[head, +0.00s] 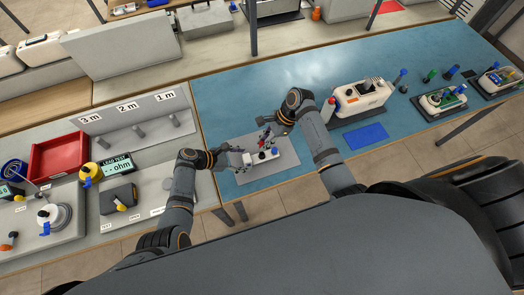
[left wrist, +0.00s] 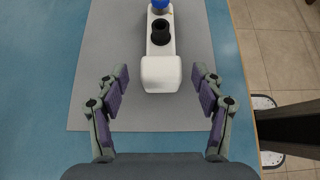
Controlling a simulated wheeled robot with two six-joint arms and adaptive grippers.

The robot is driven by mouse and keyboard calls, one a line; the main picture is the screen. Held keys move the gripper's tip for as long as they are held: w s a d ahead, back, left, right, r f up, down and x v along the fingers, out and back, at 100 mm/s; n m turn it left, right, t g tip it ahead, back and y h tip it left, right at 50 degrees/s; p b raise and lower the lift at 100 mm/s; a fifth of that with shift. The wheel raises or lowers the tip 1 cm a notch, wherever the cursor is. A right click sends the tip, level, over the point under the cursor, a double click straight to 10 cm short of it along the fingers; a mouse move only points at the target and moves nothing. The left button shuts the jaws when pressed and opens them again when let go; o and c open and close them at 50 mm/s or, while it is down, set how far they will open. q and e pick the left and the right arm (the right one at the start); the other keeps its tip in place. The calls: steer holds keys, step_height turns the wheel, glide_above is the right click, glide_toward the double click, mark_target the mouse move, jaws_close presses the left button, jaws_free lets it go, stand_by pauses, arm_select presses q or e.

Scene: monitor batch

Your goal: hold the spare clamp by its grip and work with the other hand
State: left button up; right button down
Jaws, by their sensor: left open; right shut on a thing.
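A white unit (head: 250,159) with a black socket and a blue knob lies on a grey mat (head: 284,171) on the blue table. It also shows in the left wrist view (left wrist: 161,73). My left gripper (head: 234,159) is open at the unit's near end. In the left wrist view, its fingers (left wrist: 159,92) are spread on either side of the white end, apart from it. My right gripper (head: 268,127) is shut above the mat, beyond the unit, on a small thing with red on it. That thing is mostly hidden and too small to identify surely as the spare clamp.
More white units (head: 358,97) with coloured clamps stand along the table's right side. A blue pad (head: 366,136) lies near the front edge. A red tray (head: 58,157) and a tester (head: 118,164) sit on the left bench. Blue table between is clear.

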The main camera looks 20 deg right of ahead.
arm_select(q)
steer(key=v, duration=1.1)
steer(key=shift+s, duration=0.1)
